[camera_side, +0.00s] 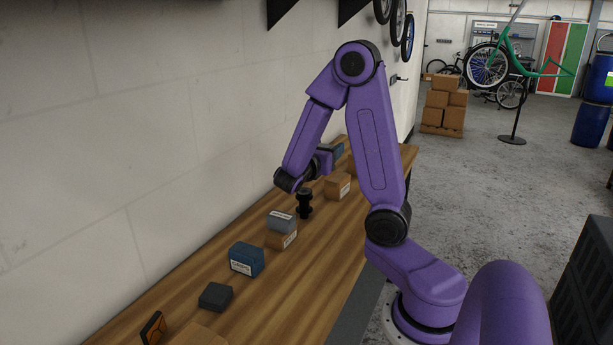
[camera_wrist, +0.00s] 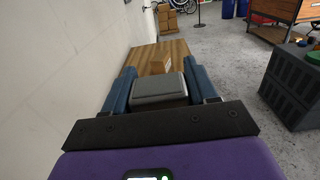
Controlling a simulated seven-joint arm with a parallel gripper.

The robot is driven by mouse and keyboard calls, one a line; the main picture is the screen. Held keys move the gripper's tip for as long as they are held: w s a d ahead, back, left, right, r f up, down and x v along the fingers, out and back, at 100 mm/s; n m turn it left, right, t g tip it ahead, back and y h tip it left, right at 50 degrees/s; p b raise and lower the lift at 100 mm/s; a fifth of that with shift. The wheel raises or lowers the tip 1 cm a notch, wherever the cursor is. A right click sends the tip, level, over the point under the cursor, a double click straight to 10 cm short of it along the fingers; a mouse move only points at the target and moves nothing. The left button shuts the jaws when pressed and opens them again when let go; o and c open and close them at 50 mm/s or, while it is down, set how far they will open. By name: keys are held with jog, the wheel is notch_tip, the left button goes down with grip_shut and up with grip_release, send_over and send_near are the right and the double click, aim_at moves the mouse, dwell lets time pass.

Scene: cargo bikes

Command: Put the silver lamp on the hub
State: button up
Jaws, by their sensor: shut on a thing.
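My gripper (camera_wrist: 160,78) points along the bench, its two blue fingers on either side of a grey, box-like thing. This thing, which I take for the silver lamp (camera_wrist: 160,88), is held between the fingers above the bench. In the side view my gripper (camera_side: 337,151) is partly hidden behind my arm, and the held thing cannot be made out there. A black spool-shaped thing, which looks like the hub (camera_side: 305,204), stands upright on the bench below my wrist. It is not visible in the wrist view.
The wooden bench (camera_side: 300,290) runs along a white wall. A blue box (camera_side: 246,260) and a dark flat box (camera_side: 215,297) lie nearer. A labelled cardboard box (camera_side: 337,187) stands beyond the spool.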

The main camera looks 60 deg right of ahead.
jog(key=w+d+f, duration=0.4)
jog(key=w+f, duration=0.1)
jog(key=w+d+f, duration=0.3)
jog(key=shift+w, duration=0.25)
jog(key=shift+w+d+f, duration=0.3)
jog(key=shift+w+f, duration=0.05)
jog(key=shift+f, duration=1.75)
jog(key=o, duration=1.1)
jog(key=shift+f, duration=0.15)
